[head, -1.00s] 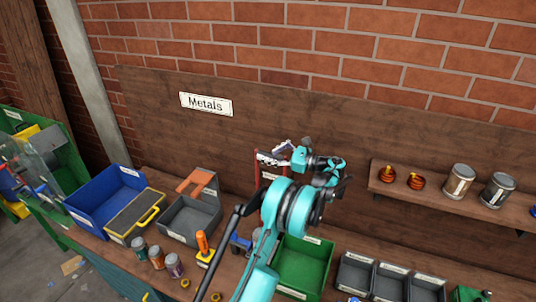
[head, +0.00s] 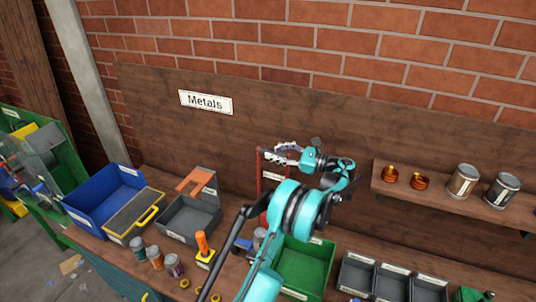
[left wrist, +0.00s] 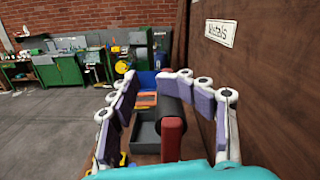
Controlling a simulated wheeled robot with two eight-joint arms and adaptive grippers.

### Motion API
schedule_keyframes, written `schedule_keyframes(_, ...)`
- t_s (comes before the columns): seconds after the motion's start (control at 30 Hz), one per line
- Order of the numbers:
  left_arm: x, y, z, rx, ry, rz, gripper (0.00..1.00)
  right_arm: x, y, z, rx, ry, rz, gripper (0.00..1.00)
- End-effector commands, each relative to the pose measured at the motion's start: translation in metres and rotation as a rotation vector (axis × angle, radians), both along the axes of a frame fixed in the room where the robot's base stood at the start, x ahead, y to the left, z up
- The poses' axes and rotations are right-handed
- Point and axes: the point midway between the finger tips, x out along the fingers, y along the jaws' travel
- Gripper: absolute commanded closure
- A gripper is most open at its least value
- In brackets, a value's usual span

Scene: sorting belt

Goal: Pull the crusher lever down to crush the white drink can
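The crusher's red upright (head: 262,180) stands against the wooden back panel, partly hidden by my arm. In the left wrist view its lever shows as a red bar (left wrist: 173,140) with a thick black grip (left wrist: 172,92). My left gripper (head: 278,152) is up at the top of the crusher. In the left wrist view its purple-padded fingers (left wrist: 157,78) are spread on both sides of the black grip, with a gap on the left; I cannot tell whether the right finger touches. A pale can (head: 259,236) shows low behind my arm, mostly hidden. My right gripper is out of view.
A grey bin (head: 190,222), a blue bin (head: 88,205) and a green bin (head: 303,268) stand on the bench. Several small cans and an orange-handled tool (head: 203,246) are in front. A shelf (head: 440,200) with cans is at right.

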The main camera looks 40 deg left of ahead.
Motion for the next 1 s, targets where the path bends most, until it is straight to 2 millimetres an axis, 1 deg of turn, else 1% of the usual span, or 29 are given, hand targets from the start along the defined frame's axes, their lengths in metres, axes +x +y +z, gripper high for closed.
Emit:
schedule_keyframes(0.03, 0.003, -0.004, -0.012, -0.023, -0.002, -0.007, 0.54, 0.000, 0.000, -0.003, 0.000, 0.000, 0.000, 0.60)
schedule_keyframes(0.7, 0.020, -0.054, -0.011, -0.022, -0.001, -0.018, 0.54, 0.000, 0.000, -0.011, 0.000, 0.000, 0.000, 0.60)
schedule_keyframes(1.0, 0.020, -0.056, -0.006, -0.019, -0.001, -0.010, 0.54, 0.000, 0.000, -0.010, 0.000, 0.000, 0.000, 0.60)
